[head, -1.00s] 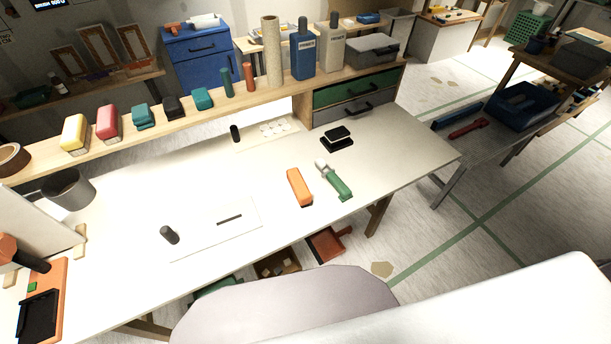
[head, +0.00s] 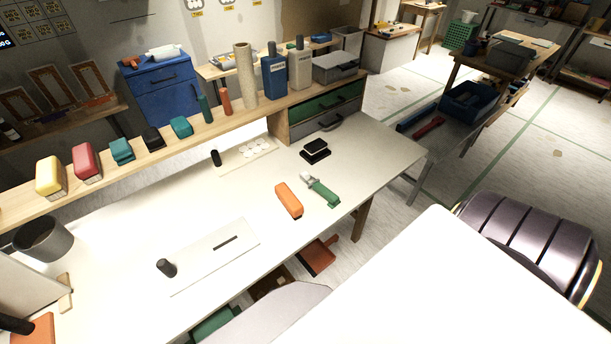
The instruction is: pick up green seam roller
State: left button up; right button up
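The green seam roller (head: 323,193) lies on the white worktable (head: 120,230), near its right front part. Its green handle points toward the front edge and its pale roller end faces away. An orange-handled tool (head: 289,201) lies just to its left, apart from it. Neither of my grippers shows in the head view. Parts of my own body fill the lower right, clear of the roller in the picture. Nothing covers the roller.
A black block (head: 315,150) lies behind the roller. A white plate with a slot (head: 215,255) and a dark cylinder (head: 166,268) are to the left. A shelf (head: 215,125) with brushes and bottles runs along the back. The table around the roller is mostly clear.

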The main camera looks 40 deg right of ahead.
aim_at(334, 200)
jog(key=z, duration=1.35)
jog(key=l+u, duration=0.4)
jog(key=i+l, duration=0.05)
jog(key=l, duration=0.05)
